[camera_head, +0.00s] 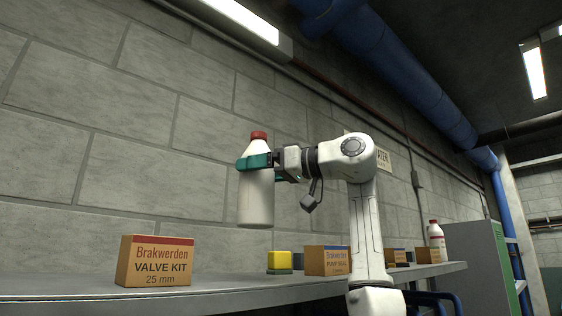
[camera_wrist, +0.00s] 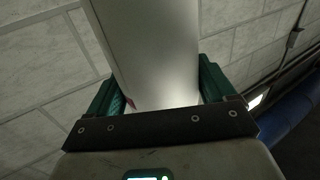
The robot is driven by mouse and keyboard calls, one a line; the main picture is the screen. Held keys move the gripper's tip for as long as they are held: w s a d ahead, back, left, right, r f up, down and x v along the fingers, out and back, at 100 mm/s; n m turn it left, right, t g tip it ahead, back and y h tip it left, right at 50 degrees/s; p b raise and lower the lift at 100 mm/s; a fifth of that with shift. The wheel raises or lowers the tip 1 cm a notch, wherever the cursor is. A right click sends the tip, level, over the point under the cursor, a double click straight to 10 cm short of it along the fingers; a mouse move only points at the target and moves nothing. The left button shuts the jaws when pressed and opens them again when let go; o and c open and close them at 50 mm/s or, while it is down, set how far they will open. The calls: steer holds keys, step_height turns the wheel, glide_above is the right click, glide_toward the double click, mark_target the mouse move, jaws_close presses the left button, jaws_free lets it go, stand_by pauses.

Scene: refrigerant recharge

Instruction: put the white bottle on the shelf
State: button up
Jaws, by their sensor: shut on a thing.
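The white bottle (camera_head: 256,200) has a red cap and hangs upright in my gripper (camera_head: 255,161). My gripper's green fingers are shut around its upper part, below the cap. The bottle's base appears above the level of the shelf (camera_head: 200,297), with wall showing beneath it. In the wrist view the bottle's pale side (camera_wrist: 155,50) fills the space between the two green fingers (camera_wrist: 163,95). A second white bottle with a red cap (camera_head: 436,240) stands farther back at the right end of the shelf.
A Valve Kit box (camera_head: 155,262) stands on the shelf at left. A yellow block (camera_head: 280,262) and a Pump Seal box (camera_head: 327,261) stand right of the held bottle, with smaller boxes (camera_head: 427,255) beyond. Bare shelf shows between the Valve Kit box and yellow block.

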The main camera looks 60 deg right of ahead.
mark_target(264, 215)
steer(key=w+a+f+p, duration=0.2)
steer(key=w+f, duration=0.4)
steer(key=f, duration=0.3)
steer(key=shift+w+a+f+p, duration=0.2)
steer(key=shift+a+f+p, duration=0.2)
steer(key=shift+a, duration=0.35)
steer(key=shift+f, duration=0.15)
steer(key=o, duration=1.8)
steer(key=shift+f, duration=0.1)
steer(key=s+b, duration=0.1)
steer(key=s, duration=0.3)
steer(key=s+d+b, duration=0.1)
steer(key=s, duration=0.3)
steer(key=s+d+b, duration=0.1)
steer(key=s, duration=0.2)
steer(key=shift+s+d+b, duration=0.15)
steer(key=shift+s+b, duration=0.2)
steer(key=shift+s, duration=0.05)
